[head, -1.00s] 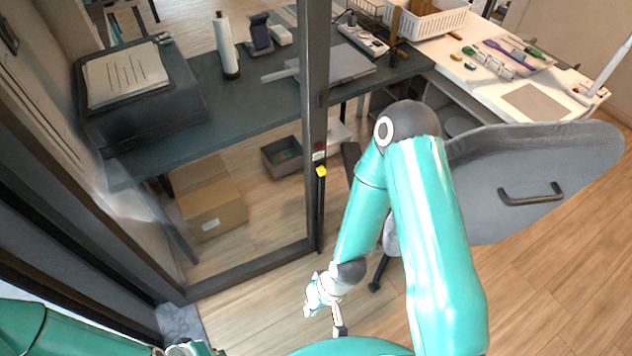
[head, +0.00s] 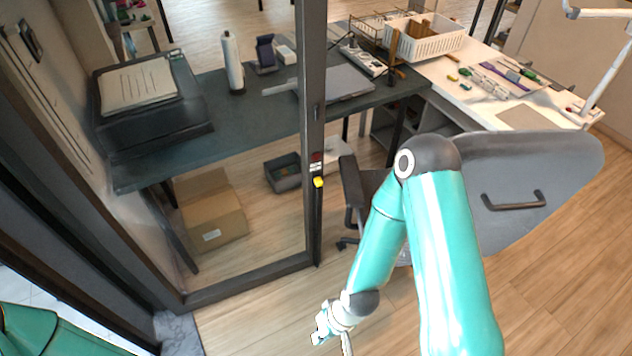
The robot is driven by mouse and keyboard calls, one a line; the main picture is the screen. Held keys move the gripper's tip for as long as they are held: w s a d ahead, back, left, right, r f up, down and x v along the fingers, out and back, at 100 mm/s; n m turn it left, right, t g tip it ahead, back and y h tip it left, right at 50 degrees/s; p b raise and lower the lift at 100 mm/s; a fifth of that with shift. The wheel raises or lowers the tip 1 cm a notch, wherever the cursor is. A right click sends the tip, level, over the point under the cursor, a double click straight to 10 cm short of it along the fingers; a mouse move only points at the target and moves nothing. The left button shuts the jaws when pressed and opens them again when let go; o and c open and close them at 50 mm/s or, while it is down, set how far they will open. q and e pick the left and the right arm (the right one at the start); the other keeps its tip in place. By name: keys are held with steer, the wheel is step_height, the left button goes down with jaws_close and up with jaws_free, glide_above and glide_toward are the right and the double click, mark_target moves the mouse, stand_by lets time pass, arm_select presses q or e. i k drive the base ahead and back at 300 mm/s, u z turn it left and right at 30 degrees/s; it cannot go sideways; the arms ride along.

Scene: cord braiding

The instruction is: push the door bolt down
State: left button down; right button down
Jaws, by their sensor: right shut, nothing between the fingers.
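The door bolt has a yellow knob (head: 318,182) on the dark upright edge of the glass door (head: 311,120), with red and white marks just above it. A dark strip runs down the frame below the knob. My right gripper (head: 332,325) is low in the picture, below and slightly right of the knob and clearly apart from it.
Behind the glass stand a dark desk (head: 250,115) with a printer (head: 140,95) and a cardboard box (head: 212,215). A dark chair (head: 352,190) stands right of the door edge. A grey panel with a handle (head: 513,203) is at the right. Wooden floor is clear in front.

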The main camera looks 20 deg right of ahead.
mark_target(318, 180)
steer(key=z, duration=0.1)
steer(key=i, duration=0.95)
steer(key=u, duration=0.1)
